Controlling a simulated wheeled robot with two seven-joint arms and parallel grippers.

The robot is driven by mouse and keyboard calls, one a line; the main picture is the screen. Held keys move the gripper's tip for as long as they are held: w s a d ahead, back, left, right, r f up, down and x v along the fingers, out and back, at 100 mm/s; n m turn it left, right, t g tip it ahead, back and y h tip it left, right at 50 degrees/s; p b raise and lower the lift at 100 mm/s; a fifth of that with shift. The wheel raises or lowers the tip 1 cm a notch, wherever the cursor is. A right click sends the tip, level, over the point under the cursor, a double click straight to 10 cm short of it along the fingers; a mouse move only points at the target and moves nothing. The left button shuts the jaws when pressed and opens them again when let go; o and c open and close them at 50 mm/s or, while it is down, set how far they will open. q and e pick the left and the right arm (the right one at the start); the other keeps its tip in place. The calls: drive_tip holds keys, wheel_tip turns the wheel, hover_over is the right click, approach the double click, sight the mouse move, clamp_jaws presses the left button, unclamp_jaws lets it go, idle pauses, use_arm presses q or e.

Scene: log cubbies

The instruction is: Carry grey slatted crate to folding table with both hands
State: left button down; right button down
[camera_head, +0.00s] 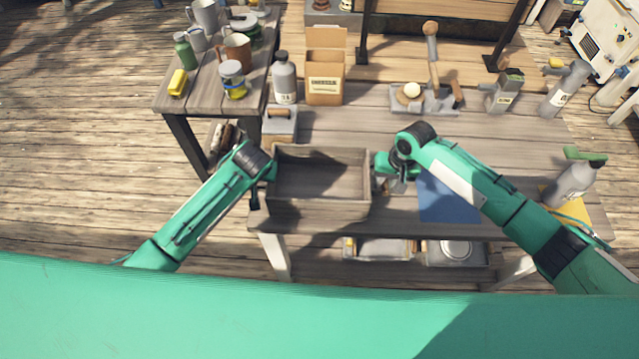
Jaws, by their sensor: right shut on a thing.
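The grey slatted crate (320,212) is empty and upright at the near left edge of a wooden table (420,130). I cannot tell whether it rests on the table or is held just above it. My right gripper (377,168) is at the crate's right wall and shut on it. My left gripper (267,175) is at the crate's left wall. Its fingers are too dark and small to tell whether they grip. I cannot tell which table is the folding table.
A side table (215,95) at upper left holds mugs, a green bottle and a yellow block. A grey bottle (285,80) and a cardboard box (325,75) stand behind the crate. A blue sheet (447,203) lies right of it. Wooden floor (80,130) is clear at left.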

use_arm(q)
drive_tip(key=shift+w+r, duration=0.1)
use_arm(e)
drive_tip(key=shift+w+r, duration=0.15)
